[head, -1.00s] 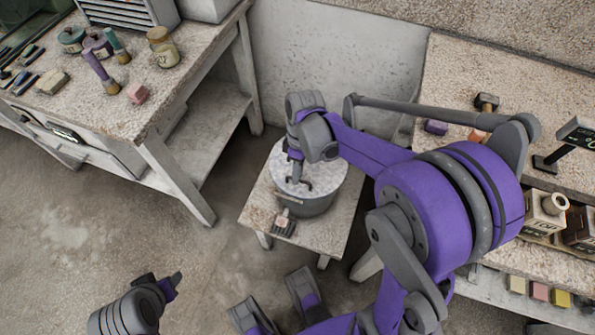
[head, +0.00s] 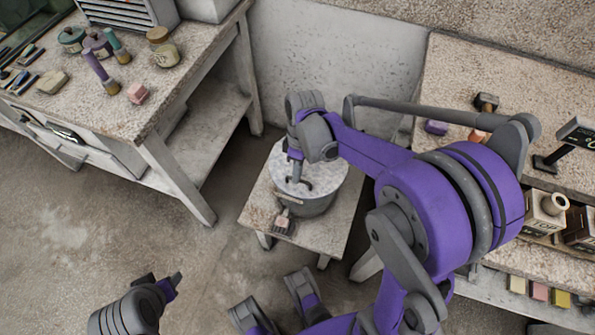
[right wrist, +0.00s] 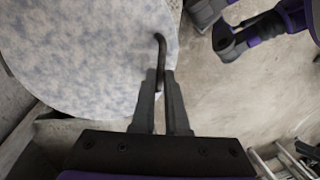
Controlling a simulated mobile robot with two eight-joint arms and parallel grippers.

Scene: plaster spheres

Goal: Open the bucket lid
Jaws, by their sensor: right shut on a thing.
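The bucket (head: 318,206) is a grey round pail on a small low table. Its pale, blue-mottled lid (head: 328,172) lies flat on top in the head view and fills the upper left of the right wrist view (right wrist: 80,50). My right gripper (head: 297,180) reaches down over the lid. In the right wrist view its fingers (right wrist: 162,85) are shut on a dark, hooked lid handle (right wrist: 160,45). The bucket's inside is hidden. My left gripper (head: 173,284) hangs at the lower left over the floor, away from the bucket; its jaw opening is unclear.
A brush (head: 284,223) lies on the front corner of the small table (head: 258,212). A workbench with jars and tools (head: 150,110) stands at left. The floor at lower left is clear.

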